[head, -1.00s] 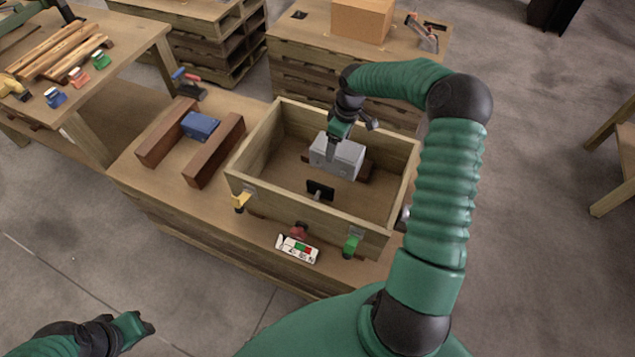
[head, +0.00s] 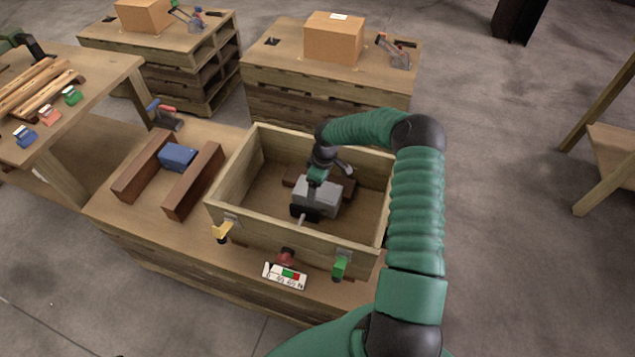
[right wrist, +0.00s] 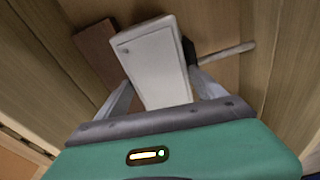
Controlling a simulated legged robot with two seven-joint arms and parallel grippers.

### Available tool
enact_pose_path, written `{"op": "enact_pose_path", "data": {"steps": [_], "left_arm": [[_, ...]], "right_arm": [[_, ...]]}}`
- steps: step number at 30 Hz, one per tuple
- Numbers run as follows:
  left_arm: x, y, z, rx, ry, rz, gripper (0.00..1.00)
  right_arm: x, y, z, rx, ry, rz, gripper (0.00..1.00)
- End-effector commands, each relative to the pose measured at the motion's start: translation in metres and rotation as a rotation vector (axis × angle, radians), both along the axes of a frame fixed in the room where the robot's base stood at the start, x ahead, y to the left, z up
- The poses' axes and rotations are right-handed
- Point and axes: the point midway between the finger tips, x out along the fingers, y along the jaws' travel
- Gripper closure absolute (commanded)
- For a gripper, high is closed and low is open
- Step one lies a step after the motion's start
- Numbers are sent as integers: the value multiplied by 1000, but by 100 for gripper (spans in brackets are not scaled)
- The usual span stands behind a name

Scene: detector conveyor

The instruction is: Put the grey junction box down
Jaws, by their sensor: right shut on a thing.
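The grey junction box (head: 321,195) is inside a wooden crate (head: 296,237), near the middle of its floor. My right gripper (head: 316,181) reaches down into the crate and is shut on the box. In the right wrist view the pale box (right wrist: 155,58) sits between the two fingers (right wrist: 160,92). I cannot tell whether its underside touches the crate floor. A black plate (head: 303,212) with a light rod is close in front of the box. A brown block (head: 296,176) lies behind it. My left gripper is not in view.
Crate walls surround my right gripper closely. A gauge panel (head: 285,275), a yellow clamp (head: 222,231) and a green clamp (head: 340,267) are at the crate's front. Left of it, a blue box (head: 178,157) sits between two brown beams (head: 194,182).

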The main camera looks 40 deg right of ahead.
Motion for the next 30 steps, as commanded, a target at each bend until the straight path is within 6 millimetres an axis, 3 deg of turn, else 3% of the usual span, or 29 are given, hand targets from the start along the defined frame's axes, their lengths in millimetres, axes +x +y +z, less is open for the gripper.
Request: {"op": "enact_pose_path", "data": {"steps": [19,20,24,30], "left_arm": [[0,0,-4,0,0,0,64],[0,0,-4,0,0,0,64],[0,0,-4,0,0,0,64],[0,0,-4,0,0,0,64]], "right_arm": [[1,0,-9,-2,-3,1,94],[0,1,-11,0,0,1,18],[0,0,-11,0,0,0,0],[0,0,-12,0,1,0,0]]}}
